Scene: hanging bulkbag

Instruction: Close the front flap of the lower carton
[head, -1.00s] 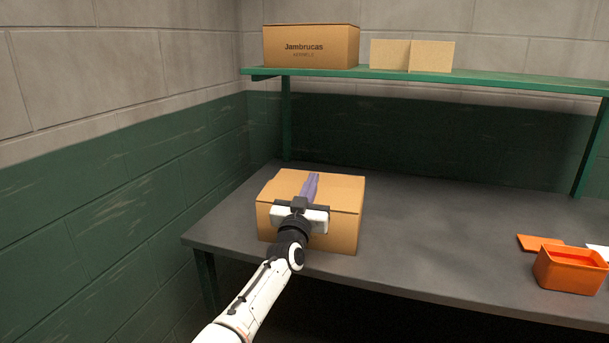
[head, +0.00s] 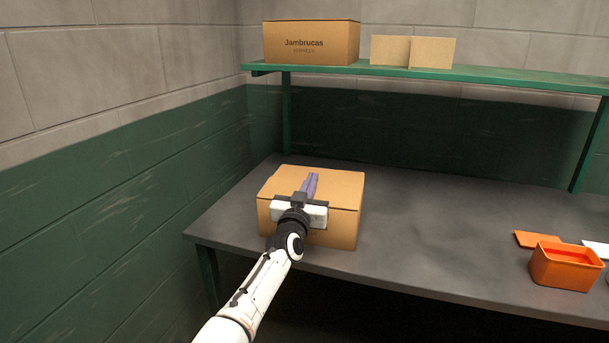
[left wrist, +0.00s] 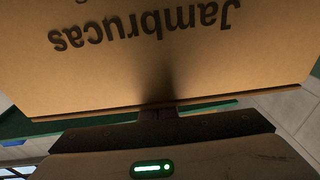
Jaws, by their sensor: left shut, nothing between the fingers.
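I cannot tell whether the fingers touch the cardboard. In the left wrist view a cardboard face (left wrist: 100,75) with upside-down "Jambrucas" print fills the top, close to the finger stubs (left wrist: 158,113). My right gripper is not in view.
A green shelf (head: 470,75) above the table holds another Jambrucas carton (head: 312,42) and two small tan boxes (head: 432,52). An orange bin (head: 566,267) and an orange flat piece (head: 537,239) are at the right. The table's middle (head: 440,225) is clear.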

